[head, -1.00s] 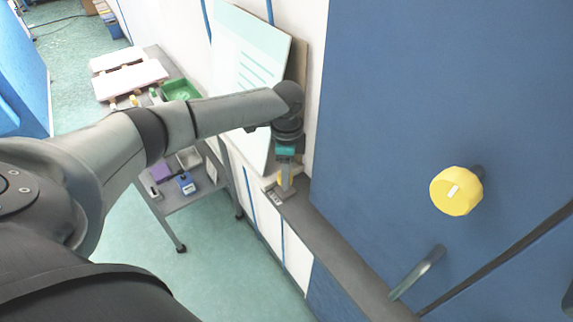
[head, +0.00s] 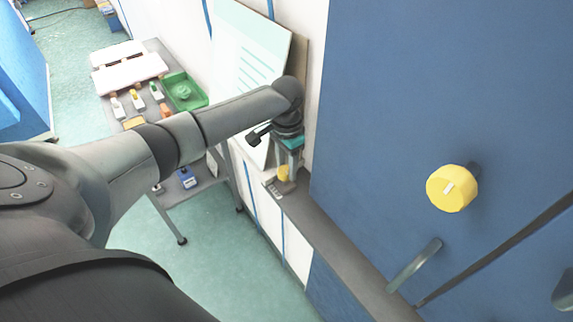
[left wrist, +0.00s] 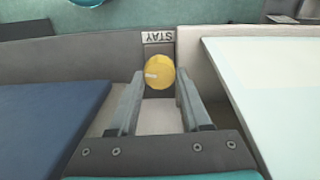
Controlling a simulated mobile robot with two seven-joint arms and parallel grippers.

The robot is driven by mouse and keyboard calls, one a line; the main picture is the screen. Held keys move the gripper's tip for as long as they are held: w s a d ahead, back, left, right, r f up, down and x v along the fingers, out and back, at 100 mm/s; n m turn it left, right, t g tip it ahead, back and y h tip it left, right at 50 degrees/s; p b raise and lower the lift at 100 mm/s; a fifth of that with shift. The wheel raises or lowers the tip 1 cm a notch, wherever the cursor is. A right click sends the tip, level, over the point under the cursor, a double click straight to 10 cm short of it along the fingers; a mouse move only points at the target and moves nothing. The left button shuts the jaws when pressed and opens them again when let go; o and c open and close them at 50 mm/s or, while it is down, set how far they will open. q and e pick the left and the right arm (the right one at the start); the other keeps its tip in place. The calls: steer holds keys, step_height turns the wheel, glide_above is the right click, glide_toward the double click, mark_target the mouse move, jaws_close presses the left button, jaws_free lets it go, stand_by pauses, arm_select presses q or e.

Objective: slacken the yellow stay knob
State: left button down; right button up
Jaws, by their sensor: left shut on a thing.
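The small yellow stay knob (left wrist: 160,72) shows in the left wrist view with a white mark on its left side, beside an upside-down label reading STAY (left wrist: 158,37). My left gripper (left wrist: 160,85) is shut on this knob, one finger at each side. In the head view the knob (head: 284,174) shows small under my left gripper (head: 287,167), low beside the wall ledge. My right gripper is not in view.
A larger yellow knob (head: 452,188) is on the blue panel (head: 400,90), above a grey bar handle (head: 414,265). A leaning pale board (head: 245,60) stands close behind my left wrist. A cart with a green tray (head: 183,90) stands to the left.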

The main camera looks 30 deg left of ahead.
mark_target(286, 169)
arm_select(q)
steer(key=shift+n, duration=0.3)
steer(key=shift+r, duration=0.1)
steer(key=shift+c, duration=1.8)
jaws_free()
step_height(286, 169, up, 15)
steer(key=b, duration=0.1)
